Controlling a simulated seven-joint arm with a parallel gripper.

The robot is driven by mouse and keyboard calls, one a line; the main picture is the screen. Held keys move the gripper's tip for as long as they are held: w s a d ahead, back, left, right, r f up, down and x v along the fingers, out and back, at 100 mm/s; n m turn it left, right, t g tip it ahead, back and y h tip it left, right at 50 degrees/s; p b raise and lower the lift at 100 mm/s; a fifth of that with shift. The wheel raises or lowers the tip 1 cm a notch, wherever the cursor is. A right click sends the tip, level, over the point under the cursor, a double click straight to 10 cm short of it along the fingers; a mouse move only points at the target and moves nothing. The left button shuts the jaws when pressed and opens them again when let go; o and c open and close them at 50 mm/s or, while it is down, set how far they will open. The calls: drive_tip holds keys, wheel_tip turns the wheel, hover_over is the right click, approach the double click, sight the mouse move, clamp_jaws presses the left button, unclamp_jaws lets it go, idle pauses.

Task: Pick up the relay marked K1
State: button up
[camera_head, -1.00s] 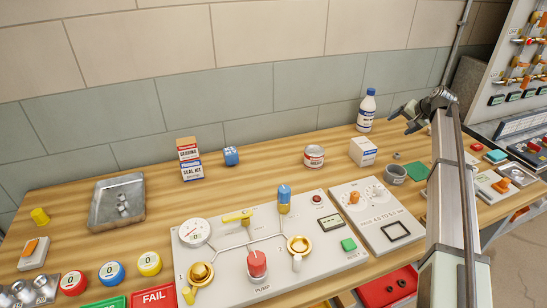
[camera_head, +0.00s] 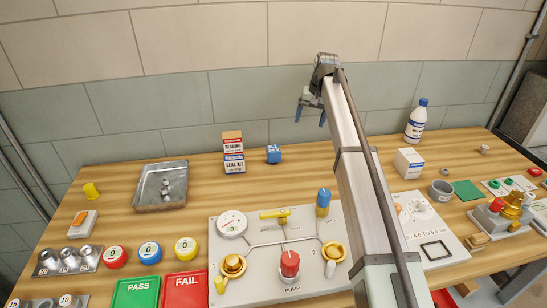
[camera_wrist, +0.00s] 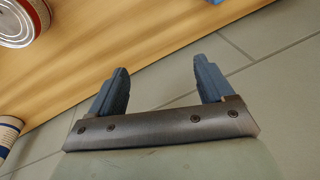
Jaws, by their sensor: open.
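No marking K1 can be read in either view, so I cannot tell for sure which thing is the relay. My gripper (camera_head: 311,116) is open and empty, above the back of the bench, to the right of and higher than the blue block. In the wrist view its two fingers (camera_wrist: 160,68) stand apart with nothing between them. A blue bit shows at the top edge there.
A metal tray (camera_head: 145,203) lies further left. A white box (camera_head: 409,163) and a bottle (camera_head: 416,122) stand right of my arm. A valve panel (camera_head: 250,258) fills the front. A can (camera_wrist: 18,22) shows in the wrist view.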

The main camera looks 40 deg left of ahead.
sight(273, 148)
drive_tip(key=s+a+r+n+h, duration=0.25)
drive_tip(key=s+a, duration=0.55)
drive_tip(key=s, duration=0.4)
drive_tip(key=shift+n, duration=0.35)
drive_tip(key=f, duration=0.8)
drive_tip(key=shift+w+f, duration=0.4)
drive_tip(key=shift+f, duration=2.9)
drive_tip(key=c, duration=1.1)
